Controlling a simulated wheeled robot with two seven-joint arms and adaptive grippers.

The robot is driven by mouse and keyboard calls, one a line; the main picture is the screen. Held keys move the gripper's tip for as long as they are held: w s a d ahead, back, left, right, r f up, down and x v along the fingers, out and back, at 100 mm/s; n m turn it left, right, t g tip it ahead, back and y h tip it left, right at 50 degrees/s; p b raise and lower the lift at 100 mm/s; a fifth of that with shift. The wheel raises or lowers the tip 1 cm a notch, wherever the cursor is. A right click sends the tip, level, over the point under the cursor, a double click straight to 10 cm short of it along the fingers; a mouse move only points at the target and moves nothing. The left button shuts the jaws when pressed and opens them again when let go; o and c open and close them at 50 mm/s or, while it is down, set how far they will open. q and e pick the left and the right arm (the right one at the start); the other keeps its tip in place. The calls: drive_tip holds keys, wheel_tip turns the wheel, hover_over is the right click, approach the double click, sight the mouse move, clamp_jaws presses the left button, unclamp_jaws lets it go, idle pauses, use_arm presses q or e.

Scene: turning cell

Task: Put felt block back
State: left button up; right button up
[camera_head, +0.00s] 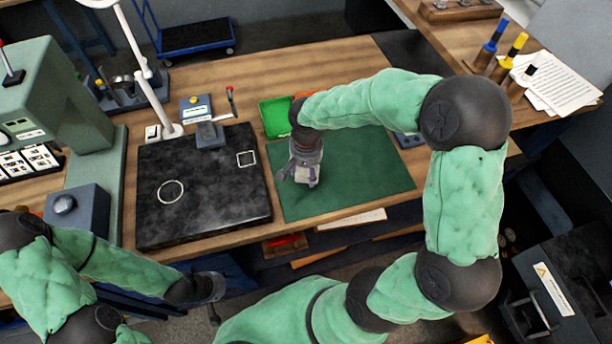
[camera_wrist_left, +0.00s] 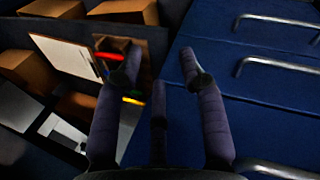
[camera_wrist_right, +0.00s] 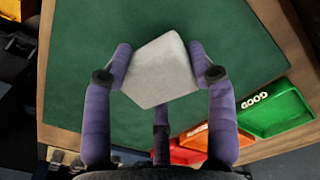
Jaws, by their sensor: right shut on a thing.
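The felt block (camera_wrist_right: 160,70) is a pale grey-white block in the right wrist view. My right gripper (camera_wrist_right: 165,68) is shut on it, one finger on each side, and the block sits tilted between the fingers. Behind it is the green mat (camera_wrist_right: 225,45). In the head view my right gripper (camera_head: 301,178) is over the left part of the green mat (camera_head: 370,175); whether the block touches the mat I cannot tell. My left gripper (camera_wrist_left: 155,65) is open and empty, its fingers apart. In the head view it hangs low in front of the bench (camera_head: 212,290).
A black surface plate (camera_head: 215,215) with two white outlines lies left of the mat. A green bin (camera_head: 275,118) marked GOOD in the right wrist view, and orange and red bins (camera_wrist_right: 190,155), stand by the mat's edge. Blue drawers (camera_wrist_left: 270,75) are near my left gripper.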

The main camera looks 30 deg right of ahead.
sight(306, 171)
drive_tip(key=shift+f, duration=1.25)
drive_tip(key=shift+s, duration=0.1)
drive_tip(key=shift+f, duration=0.1)
drive_tip(key=o, duration=1.1)
drive_tip(key=shift+b, duration=0.3)
wheel_tip(306, 171, up, 12)
drive_tip(key=p, duration=0.3)
